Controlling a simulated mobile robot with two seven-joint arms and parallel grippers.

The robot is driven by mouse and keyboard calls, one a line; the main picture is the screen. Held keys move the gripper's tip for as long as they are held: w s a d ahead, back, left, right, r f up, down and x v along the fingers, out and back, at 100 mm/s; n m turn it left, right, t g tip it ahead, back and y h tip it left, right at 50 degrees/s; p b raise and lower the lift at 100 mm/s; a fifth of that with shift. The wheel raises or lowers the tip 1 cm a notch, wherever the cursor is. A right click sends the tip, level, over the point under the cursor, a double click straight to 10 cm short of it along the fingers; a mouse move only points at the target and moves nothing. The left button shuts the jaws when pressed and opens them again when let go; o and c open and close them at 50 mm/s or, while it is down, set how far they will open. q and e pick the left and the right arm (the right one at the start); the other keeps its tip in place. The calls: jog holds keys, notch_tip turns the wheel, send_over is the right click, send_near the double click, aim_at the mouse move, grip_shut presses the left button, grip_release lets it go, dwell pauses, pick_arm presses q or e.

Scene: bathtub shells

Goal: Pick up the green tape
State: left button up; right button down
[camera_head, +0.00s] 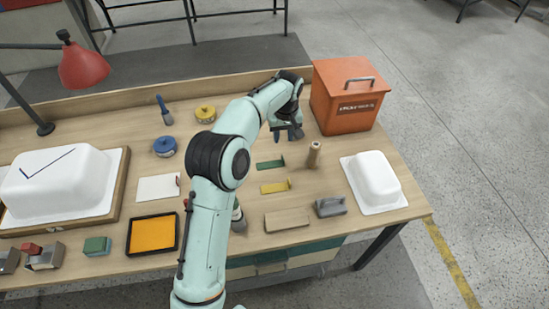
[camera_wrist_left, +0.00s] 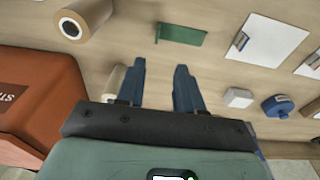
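I cannot make out a roll of green tape for certain. A flat green piece with a raised end (camera_head: 270,164) lies on the workbench; it also shows at the top of the left wrist view (camera_wrist_left: 181,34). My left gripper (camera_head: 286,135) is above the bench, behind the green piece and left of the orange box. In the left wrist view its two blue-grey fingers (camera_wrist_left: 160,70) are apart with nothing between them. A tan roll (camera_wrist_left: 116,80) shows partly behind one finger. My right gripper is not in view.
An orange lidded box (camera_head: 345,98) stands right of my left gripper. Near the green piece are a brown roll (camera_head: 314,155), a yellow piece (camera_head: 274,187) and a white shell (camera_head: 376,181). A blue tin (camera_head: 165,146) and yellow tin (camera_head: 205,113) stand left of my arm.

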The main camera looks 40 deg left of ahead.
pick_arm(q)
send_near(270, 162)
jog(key=w+d, duration=0.2)
jog(key=d, duration=0.1)
jog(key=shift+w+f, duration=0.25)
jog(key=shift+f, duration=0.65)
jog(key=shift+w+f, duration=0.3)
jog(key=shift+f, duration=0.65)
jog(key=shift+w+f, duration=0.25)
jog(key=shift+f, duration=0.65)
grip_shut()
